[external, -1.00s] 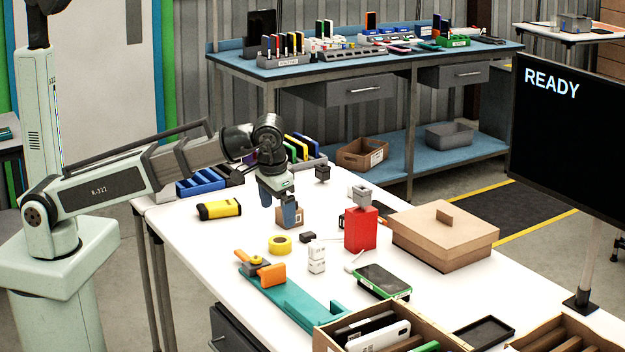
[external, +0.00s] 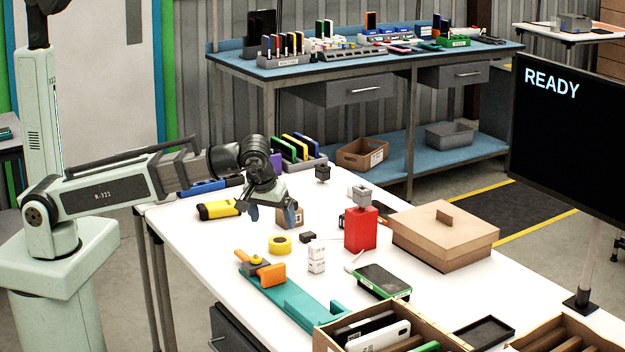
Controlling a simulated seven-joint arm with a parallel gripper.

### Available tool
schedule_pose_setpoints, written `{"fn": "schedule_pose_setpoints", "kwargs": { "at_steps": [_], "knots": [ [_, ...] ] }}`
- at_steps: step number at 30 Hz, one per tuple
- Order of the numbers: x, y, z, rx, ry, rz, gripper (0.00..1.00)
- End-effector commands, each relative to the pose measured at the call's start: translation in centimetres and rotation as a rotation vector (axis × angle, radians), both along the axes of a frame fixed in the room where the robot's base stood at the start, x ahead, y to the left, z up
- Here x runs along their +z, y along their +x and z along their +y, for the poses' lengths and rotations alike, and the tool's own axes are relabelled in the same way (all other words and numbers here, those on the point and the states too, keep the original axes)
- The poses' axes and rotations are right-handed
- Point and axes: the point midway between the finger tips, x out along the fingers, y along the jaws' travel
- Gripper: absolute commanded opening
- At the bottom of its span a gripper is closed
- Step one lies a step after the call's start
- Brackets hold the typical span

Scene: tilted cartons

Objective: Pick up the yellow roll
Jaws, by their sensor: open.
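The yellow roll (external: 280,244), a short ring of tape, lies flat on the white table. My gripper (external: 272,217) is open and empty, with its fingers spread. It hangs above the table, behind the roll and a little to its left in the picture, apart from it. Its right finger overlaps a small brown carton in the view; I cannot tell whether they touch.
A small dark block (external: 308,237) and white stacked cubes (external: 316,258) are close to the roll. A red canister (external: 361,230) stands to the right. A teal fixture (external: 290,298) with orange parts is in front. A yellow-black device (external: 219,210) lies left.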

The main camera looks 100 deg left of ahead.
Motion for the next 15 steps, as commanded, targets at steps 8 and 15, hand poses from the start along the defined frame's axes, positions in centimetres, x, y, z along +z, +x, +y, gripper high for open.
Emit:
{"fn": "schedule_pose_setpoints", "kwargs": {
  "at_steps": [8,15],
  "knots": [
    [-3.0,0.2,1.2,-0.001,0.0,0.001,0.93],
    [-3.8,0.2,1.6,-0.001,0.0,0.001,0.93]
  ]
}}
